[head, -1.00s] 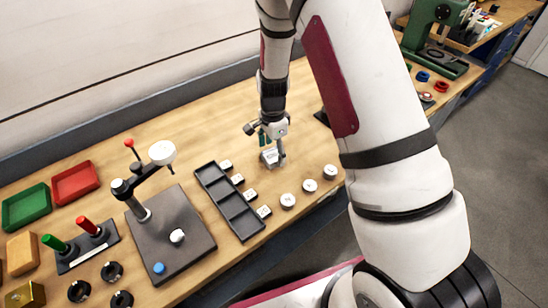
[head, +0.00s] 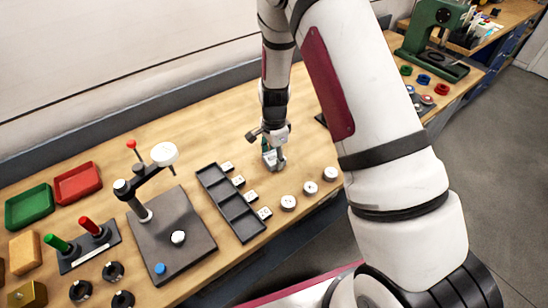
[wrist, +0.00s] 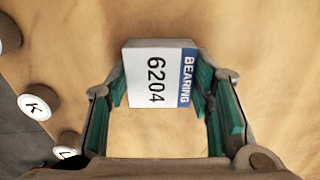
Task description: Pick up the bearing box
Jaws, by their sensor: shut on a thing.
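The bearing box (wrist: 150,78) is a small white box with a blue band, marked "BEARING 6204", in the upper middle of the wrist view. My gripper (wrist: 161,88) has its green-padded fingers on the box's left and right sides and is shut on it. In the head view my gripper (head: 273,158) points down over the bench, to the right of the black slotted tray. There the box (head: 270,160) is small and partly hidden by the fingers. I cannot tell whether its underside touches the bench.
A black tray (head: 232,204) with small white labelled blocks along it lies left of my gripper. Several round white lettered knobs (head: 288,202) stand in front. A dark plate with a lamp-like arm (head: 172,240) is further left. Bench around the box is clear.

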